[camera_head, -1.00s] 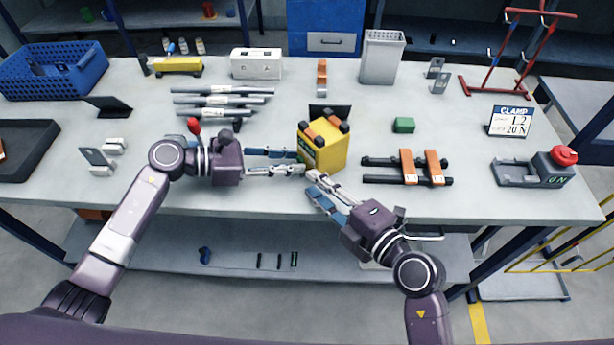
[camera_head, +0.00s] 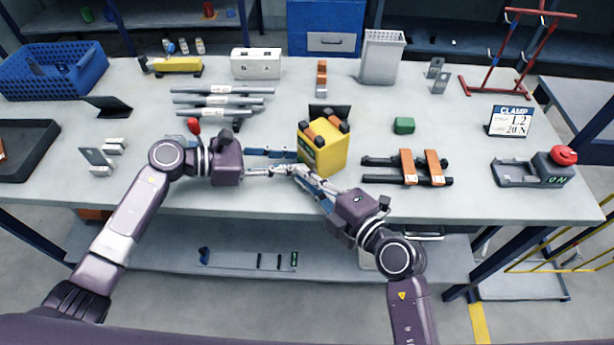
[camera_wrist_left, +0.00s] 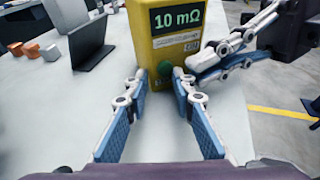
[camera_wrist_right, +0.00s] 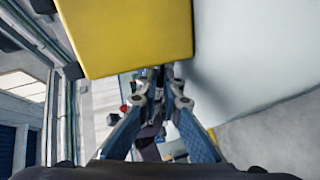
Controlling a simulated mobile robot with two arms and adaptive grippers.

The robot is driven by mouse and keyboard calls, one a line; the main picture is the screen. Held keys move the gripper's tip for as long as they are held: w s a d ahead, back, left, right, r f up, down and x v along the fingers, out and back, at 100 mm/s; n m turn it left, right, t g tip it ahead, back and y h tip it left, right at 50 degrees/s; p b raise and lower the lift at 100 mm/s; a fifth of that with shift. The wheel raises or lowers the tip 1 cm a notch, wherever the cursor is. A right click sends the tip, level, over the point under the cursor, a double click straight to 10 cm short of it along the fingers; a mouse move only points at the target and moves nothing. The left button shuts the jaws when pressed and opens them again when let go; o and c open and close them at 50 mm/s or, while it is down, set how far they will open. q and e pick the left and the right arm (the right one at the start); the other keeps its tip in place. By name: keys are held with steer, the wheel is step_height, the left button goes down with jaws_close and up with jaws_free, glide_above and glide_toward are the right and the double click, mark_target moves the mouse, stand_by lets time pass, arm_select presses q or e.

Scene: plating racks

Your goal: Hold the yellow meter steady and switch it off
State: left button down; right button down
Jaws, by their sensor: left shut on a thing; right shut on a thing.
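The yellow meter (camera_head: 325,152) stands upright near the front middle of the table. In the left wrist view its face (camera_wrist_left: 172,30) reads "10 mΩ", with a small ON label below. A green knob (camera_wrist_left: 164,68) sits low on that face. My left gripper (camera_head: 296,163) reaches the meter's left side; its fingertips (camera_wrist_left: 160,76) lie either side of the knob, and exact contact is unclear. My right gripper (camera_head: 294,172) is at the meter's front left corner, beside the left fingers. Its fingertips (camera_wrist_right: 160,72) are close together below the yellow body (camera_wrist_right: 130,35); what they grip is hidden.
Black and orange clamps (camera_head: 408,168) lie right of the meter, with a green block (camera_head: 404,125) behind them. Metal rods (camera_head: 222,101) and a red-tipped tool (camera_head: 194,126) lie behind my left arm. A grey device with a red button (camera_head: 562,156) stands at the right.

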steer(key=n, duration=0.2)
steer(key=shift+s+f+n+t, duration=0.1)
steer(key=shift+f+n+t, duration=0.2)
steer(key=shift+f+n, duration=0.1)
steer(key=shift+f+n+t+h, duration=0.15)
steer(key=shift+f+n+h, duration=0.1)
steer(key=shift+n, duration=0.45)
steer(key=shift+f+n+t+h, duration=0.15)
steer(key=shift+n+h, duration=0.1)
steer(key=shift+n, duration=0.45)
steer(key=c, duration=2.1)
jaws_free()
steer(key=shift+d, duration=0.1)
steer(key=v, duration=0.7)
steer(key=shift+s+d, duration=0.15)
steer(key=shift+s, duration=0.25)
